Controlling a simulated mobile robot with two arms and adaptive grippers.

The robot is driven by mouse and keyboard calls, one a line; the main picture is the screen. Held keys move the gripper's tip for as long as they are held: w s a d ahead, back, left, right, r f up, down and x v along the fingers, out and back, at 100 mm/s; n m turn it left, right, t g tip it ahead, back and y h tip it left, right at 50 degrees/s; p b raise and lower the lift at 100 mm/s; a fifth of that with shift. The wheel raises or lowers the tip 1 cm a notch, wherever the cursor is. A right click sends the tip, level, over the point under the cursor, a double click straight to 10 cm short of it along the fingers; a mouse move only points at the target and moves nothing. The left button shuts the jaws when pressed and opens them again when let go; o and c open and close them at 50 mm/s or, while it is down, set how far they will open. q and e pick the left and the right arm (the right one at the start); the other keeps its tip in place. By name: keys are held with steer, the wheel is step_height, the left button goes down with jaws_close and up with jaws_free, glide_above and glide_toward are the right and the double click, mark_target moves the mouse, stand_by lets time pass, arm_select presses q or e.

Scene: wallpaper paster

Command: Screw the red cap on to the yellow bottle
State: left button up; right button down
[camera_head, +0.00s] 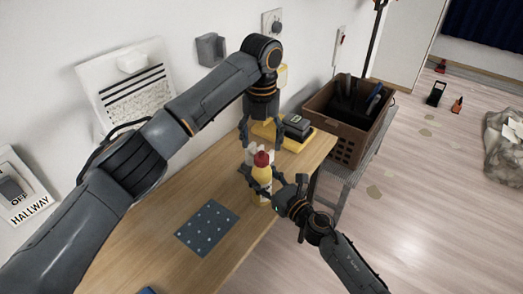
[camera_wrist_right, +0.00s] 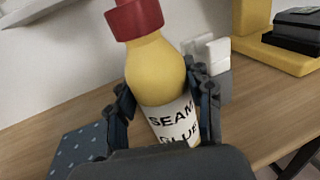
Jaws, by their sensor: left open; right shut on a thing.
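The yellow bottle (camera_head: 262,176) stands near the table's right edge in the head view. In the right wrist view, the bottle (camera_wrist_right: 158,70) has a white label reading "SEAM GLUE". The red cap (camera_head: 261,159) sits on top of the bottle, and its lower part shows in the wrist view (camera_wrist_right: 134,20). I cannot tell how tightly it is seated. My right gripper (camera_head: 262,190) is shut around the bottle's body, with a finger on each side in the wrist view (camera_wrist_right: 157,98). My left gripper (camera_head: 261,140) is open and empty, pointing down just above the cap.
A dark dotted mat (camera_head: 207,228) lies on the wooden table (camera_head: 160,250). A yellow device with a black top (camera_head: 297,127) stands behind the bottle. White blocks (camera_wrist_right: 208,52) are close behind it. A brown crate (camera_head: 345,125) stands beyond the table's end. The wall runs along the left.

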arm_select(q)
step_height(320, 180, up, 7)
stand_by(0.3)
steer(key=shift+r, duration=0.1)
arm_select(e)
steer(key=shift+c, duration=2.3)
jaws_free()
steer(key=shift+s, duration=0.1)
steer(key=v, duration=1.2)
